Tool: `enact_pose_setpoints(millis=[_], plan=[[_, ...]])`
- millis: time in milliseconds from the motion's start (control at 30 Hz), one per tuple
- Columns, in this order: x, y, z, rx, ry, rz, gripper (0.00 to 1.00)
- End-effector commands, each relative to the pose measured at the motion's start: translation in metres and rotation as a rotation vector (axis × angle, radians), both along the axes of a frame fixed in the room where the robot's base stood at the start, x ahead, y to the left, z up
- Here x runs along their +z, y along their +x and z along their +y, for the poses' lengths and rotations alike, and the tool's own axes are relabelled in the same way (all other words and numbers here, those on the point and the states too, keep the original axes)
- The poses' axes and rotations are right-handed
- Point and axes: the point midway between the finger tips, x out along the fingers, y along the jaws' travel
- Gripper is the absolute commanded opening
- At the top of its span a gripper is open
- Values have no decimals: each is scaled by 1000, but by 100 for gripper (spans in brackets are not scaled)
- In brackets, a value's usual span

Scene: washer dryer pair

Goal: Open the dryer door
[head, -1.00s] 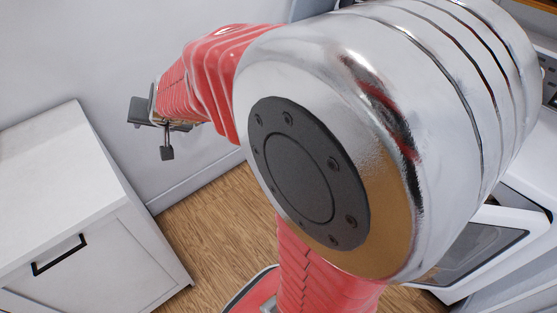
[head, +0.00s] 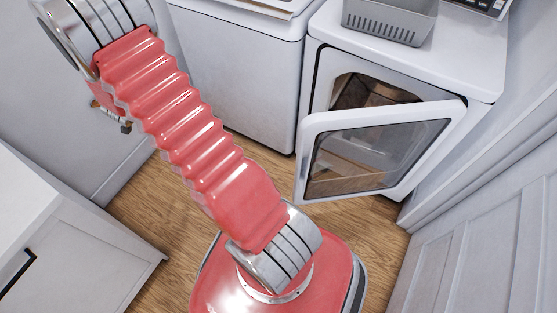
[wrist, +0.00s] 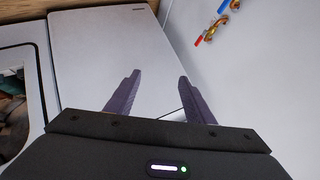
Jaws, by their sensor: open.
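The dryer (head: 420,65) is the white machine at the right of the head view. Its door (head: 311,150), a white frame around a glass window, stands swung well out from the front. The dark drum opening (head: 372,92) shows above and behind the door. My gripper (wrist: 159,74) is open in the wrist view, with two dark fingers apart and nothing between them. In the head view my gripper is mostly hidden behind my arm at the upper left, away from the door.
A white washer (head: 235,75) stands left of the dryer. A grey basket (head: 390,22) sits on the dryer. A white cabinet (head: 75,245) is at lower left, and a panelled wall or door (head: 475,235) at right. Wooden floor (head: 360,225) is clear before the door.

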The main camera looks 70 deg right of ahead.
Motion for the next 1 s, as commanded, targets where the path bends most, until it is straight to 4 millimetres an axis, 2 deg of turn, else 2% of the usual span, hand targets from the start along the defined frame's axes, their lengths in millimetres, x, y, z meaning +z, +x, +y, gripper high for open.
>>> enact_pose_setpoints(millis=[33, 200, 367, 500, 767, 1000], plan=[[-18, -10, -11, -52, -8, 19, 48], [-65, -52, -45, -236, -54, 82, 48], [-108, -100, -69, -405, -105, 158, 48], [-141, -148, -81, -548, -157, 237, 48], [-193, -245, -83, -796, -267, 416, 48], [-225, -335, -61, -1001, -382, 616, 48]])
